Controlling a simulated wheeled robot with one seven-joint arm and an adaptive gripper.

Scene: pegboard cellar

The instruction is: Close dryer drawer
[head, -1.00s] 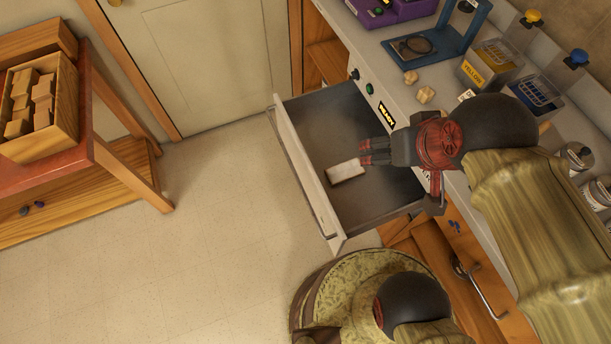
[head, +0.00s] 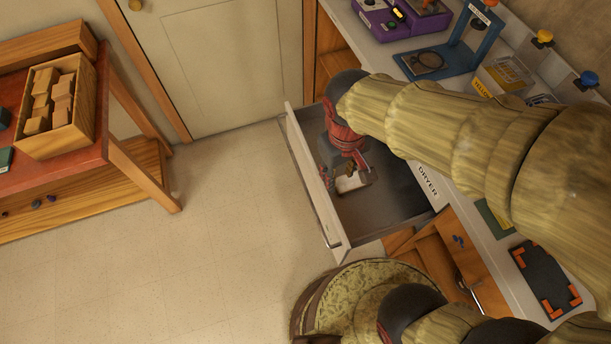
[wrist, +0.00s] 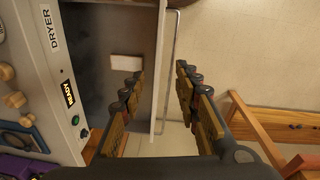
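The dryer drawer (head: 385,212) is pulled well out from under the counter, its pale front panel facing the open floor. In the wrist view the drawer front (wrist: 155,100) and its long bar handle (wrist: 171,65) run between my finger pairs. My gripper (head: 348,172) is over the drawer in the head view, pointing down, partly hidden by my arm. The wrist view shows my gripper (wrist: 160,74) open and empty, one finger pair over the drawer's inside and the other beyond the handle. No contact is clear. A white block (wrist: 126,62) lies in the drawer.
The counter carries a DRYER label (head: 427,180), a purple device (head: 395,18), a blue stand (head: 450,55) and a dark tray with orange corners (head: 547,280). A wooden table (head: 60,160) stands left. The floor (head: 220,235) before the drawer is clear.

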